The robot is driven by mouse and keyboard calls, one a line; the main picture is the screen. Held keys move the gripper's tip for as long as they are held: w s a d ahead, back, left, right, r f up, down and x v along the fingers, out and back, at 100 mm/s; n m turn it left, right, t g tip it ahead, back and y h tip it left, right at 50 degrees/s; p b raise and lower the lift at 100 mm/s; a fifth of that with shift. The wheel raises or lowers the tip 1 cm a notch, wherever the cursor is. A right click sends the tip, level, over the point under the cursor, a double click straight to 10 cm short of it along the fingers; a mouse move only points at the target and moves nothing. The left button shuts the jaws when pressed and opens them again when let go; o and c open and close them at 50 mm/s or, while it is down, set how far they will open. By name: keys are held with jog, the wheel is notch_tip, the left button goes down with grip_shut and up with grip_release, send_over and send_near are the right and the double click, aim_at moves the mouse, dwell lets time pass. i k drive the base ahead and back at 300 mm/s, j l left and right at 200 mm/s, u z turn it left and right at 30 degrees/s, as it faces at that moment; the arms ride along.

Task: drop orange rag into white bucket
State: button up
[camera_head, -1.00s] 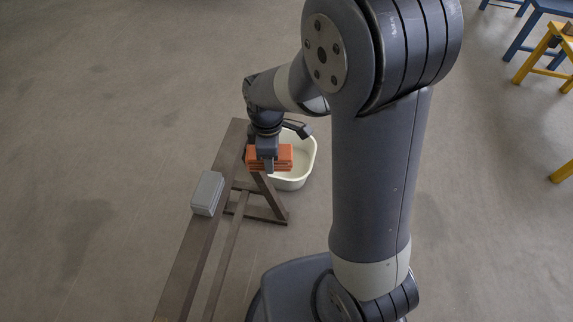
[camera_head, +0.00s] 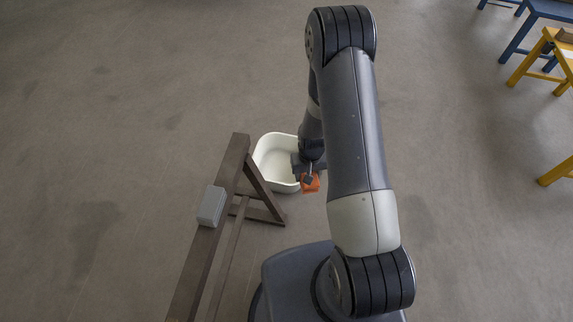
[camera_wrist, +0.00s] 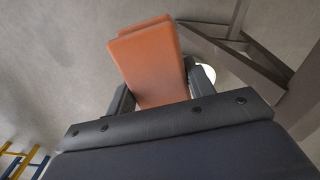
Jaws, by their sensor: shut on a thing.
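The orange rag (camera_head: 311,184) is a folded block in my gripper (camera_head: 309,172). In the wrist view the rag (camera_wrist: 148,62) sits between the two fingers of my gripper (camera_wrist: 158,98), which is shut on it. The white bucket (camera_head: 262,146) stands on the floor beyond the end of the wooden trestle. In the head view the rag and gripper overlap the bucket's right front rim; how high they are above it is hard to tell. The bucket's right side is partly hidden by my arm. A small white patch (camera_wrist: 208,72) shows in the wrist view.
A brown wooden trestle (camera_head: 206,250) runs along the left of the bucket, its leg close to the bucket. A grey box (camera_head: 211,206) sits on its beam. Blue (camera_head: 545,8) and yellow (camera_head: 528,66) trestles stand far right. The floor between is clear.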

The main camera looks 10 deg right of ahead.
aim_at(285, 170)
jog(key=i+l, duration=1.05)
jog(key=i+l+u, duration=0.45)
jog(key=l, duration=0.3)
jog(key=i+u, duration=0.1)
jog(key=u, duration=0.95)
